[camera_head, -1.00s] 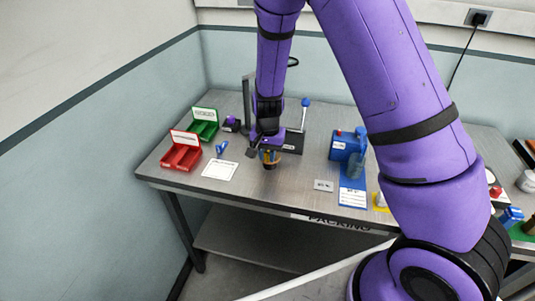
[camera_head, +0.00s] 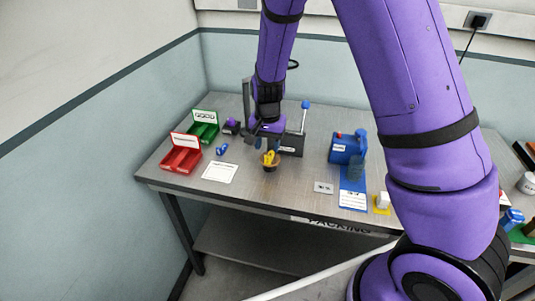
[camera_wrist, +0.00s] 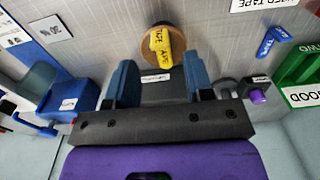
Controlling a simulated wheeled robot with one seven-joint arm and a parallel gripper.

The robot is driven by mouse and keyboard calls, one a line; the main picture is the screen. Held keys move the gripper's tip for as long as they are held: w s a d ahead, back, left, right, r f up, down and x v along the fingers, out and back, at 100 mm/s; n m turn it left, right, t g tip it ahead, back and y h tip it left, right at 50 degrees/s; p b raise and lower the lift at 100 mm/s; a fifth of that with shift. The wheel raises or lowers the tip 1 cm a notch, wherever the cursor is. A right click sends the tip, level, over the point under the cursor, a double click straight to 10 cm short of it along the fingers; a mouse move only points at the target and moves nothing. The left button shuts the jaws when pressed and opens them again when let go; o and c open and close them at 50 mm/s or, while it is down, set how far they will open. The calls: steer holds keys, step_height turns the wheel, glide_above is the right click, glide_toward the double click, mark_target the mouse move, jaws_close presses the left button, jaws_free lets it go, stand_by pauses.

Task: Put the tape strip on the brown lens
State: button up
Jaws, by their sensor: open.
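The yellow tape strip (camera_wrist: 161,50) lies on top of the brown lens (camera_wrist: 147,47), whose brown edge shows around it in the wrist view. In the head view the strip (camera_head: 269,157) and the lens (camera_head: 270,168) sit together on the table, near its front edge. The strip looks bent, with parts standing up; I cannot tell how flat it lies. My gripper (camera_wrist: 158,63) is open and empty. In the head view my gripper (camera_head: 268,141) is just above and behind the strip, apart from it.
A black box (camera_head: 291,144) with a lever stands behind the lens. Red (camera_head: 180,160) and green (camera_head: 203,132) bins, a blue piece (camera_head: 222,149) and a white card (camera_head: 220,172) are at left. A blue device (camera_head: 346,148) stands at right. Bare table surrounds the lens.

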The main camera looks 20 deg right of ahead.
step_height(320, 180, up, 7)
stand_by(0.3)
step_height(320, 180, up, 11)
steer(key=n+t+y, duration=0.1)
steer(key=n, duration=0.1)
glide_above(268, 156)
steer(key=s+d, duration=0.3)
steer(key=s, duration=0.2)
steer(key=s+d+r+n+t, duration=0.1)
steer(key=s+d+r, duration=0.1)
steer(key=s+r, duration=0.2)
steer(key=s+d+r+n+t, duration=0.1)
steer(key=s+r, duration=0.3)
steer(key=s, duration=0.7)
steer(key=s+d+r+n+t+h, duration=0.1)
steer(key=s+r, duration=0.3)
steer(key=s, duration=0.4)
steer(key=shift+d+r+n+t, duration=0.3)
steer(key=shift+d+n+t, duration=0.3)
steer(key=shift+d+n, duration=0.25)
